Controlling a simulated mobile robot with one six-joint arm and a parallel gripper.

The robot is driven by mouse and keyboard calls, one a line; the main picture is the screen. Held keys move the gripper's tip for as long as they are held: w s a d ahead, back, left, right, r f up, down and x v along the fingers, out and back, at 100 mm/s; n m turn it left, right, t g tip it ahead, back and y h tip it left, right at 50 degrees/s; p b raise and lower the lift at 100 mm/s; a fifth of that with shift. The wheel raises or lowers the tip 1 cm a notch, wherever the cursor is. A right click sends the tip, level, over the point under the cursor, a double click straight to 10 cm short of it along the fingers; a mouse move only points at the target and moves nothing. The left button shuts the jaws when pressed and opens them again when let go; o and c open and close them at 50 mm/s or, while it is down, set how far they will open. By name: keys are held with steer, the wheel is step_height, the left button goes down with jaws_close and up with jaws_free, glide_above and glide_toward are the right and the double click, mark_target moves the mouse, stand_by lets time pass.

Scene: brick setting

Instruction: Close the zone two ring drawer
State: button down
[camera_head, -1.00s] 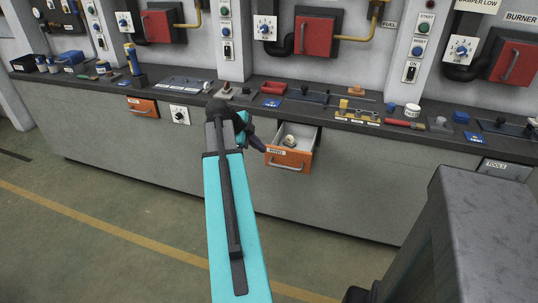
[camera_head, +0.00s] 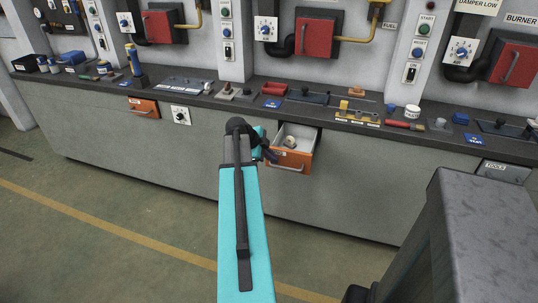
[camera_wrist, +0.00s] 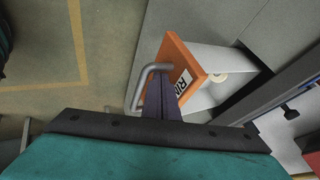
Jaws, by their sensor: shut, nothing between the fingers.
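The ring drawer (camera_head: 299,160) stands open from the bench front in the head view, with an orange front, a grey bar handle and a pale ring-like item (camera_head: 290,142) inside. In the wrist view its orange front (camera_wrist: 176,58) carries a label partly reading "RIN", and its handle (camera_wrist: 142,90) lies just left of my fingers. My gripper (camera_head: 273,157) is shut and empty at the left side of the drawer front. In the wrist view the closed fingertips (camera_wrist: 159,84) overlap the lower part of the front beside the label. I cannot tell whether they touch it.
Another orange drawer (camera_head: 144,108) further left looks shut, as does a grey "TOOLS" drawer (camera_head: 503,171) at right. The dark worktop (camera_head: 235,103) holds blocks, trays and tools. The floor (camera_head: 110,220) before the bench is clear.

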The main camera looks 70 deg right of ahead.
steer(key=shift+s+d+f, duration=0.1)
steer(key=shift+f, duration=0.1)
steer(key=shift+d, duration=0.1)
steer(key=d+b, duration=0.2)
steer(key=d, duration=0.4)
steer(key=d+b, duration=0.2)
steer(key=d, duration=0.4)
steer(key=w+d+b, duration=0.1)
steer(key=d+b, duration=0.1)
steer(key=d, duration=0.4)
steer(key=shift+d, duration=0.75)
steer(key=shift+d+r, duration=0.1)
steer(key=shift+d, duration=0.15)
steer(key=shift+d, duration=0.1)
steer(key=shift+w+r, duration=0.1)
steer(key=shift+r, duration=0.1)
